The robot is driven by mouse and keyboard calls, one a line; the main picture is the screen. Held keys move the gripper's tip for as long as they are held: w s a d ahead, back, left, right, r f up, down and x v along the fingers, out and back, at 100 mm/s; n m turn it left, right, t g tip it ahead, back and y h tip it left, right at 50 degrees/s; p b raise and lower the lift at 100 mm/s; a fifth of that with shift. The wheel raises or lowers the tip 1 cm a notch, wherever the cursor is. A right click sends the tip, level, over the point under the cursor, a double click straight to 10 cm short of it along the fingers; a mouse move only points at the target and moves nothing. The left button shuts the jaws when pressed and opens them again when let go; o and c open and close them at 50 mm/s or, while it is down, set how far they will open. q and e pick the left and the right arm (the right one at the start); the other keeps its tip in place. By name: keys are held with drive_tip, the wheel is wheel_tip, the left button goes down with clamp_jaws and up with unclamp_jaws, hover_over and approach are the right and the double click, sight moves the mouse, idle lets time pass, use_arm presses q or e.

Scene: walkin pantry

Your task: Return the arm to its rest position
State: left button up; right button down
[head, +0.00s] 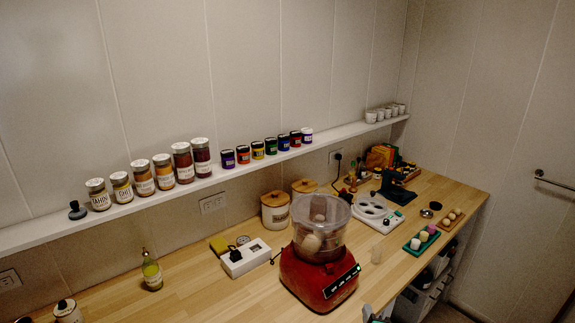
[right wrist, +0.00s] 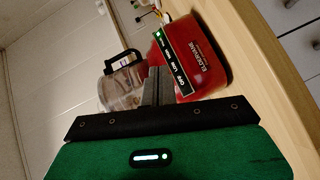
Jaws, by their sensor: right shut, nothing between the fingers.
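My right gripper (right wrist: 156,84) is shut and empty in the right wrist view, its two grey fingers together. A small part of it, or of its arm, shows at the bottom edge of the head view (head: 373,317). My left gripper is not in view.
The wooden counter (head: 205,290) runs along the wall under a white shelf (head: 230,173) with jars. A green-yellow bottle (head: 152,271) stands at left. A teal egg tray (head: 421,243) and a white appliance (head: 378,213) stand at right. Open floor lies beyond the counter's right edge.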

drive_tip(key=s+f+m+g+y, duration=0.15)
drive_tip(key=s+m+g, duration=0.45)
drive_tip(key=s, duration=1)
drive_tip(key=s+f+m+g, duration=0.3)
drive_tip(key=s+m+g, duration=0.35)
drive_tip(key=s, duration=0.95)
wheel_tip(320, 180, down, 32)
drive_tip(key=g+b, duration=0.1)
drive_tip(key=b, duration=0.1)
drive_tip(key=s+d+f+b, duration=0.1)
drive_tip(key=s+d+f, duration=0.1)
drive_tip(key=s+f, duration=0.8)
drive_tip(key=s+d+f+g+b, duration=0.1)
drive_tip(key=s+d+f, duration=0.1)
drive_tip(key=s+f, duration=0.8)
wheel_tip(320, 180, down, 2)
drive_tip(key=shift+d+n, duration=0.15)
drive_tip(key=shift+n, duration=0.3)
drive_tip(key=shift+g, duration=0.25)
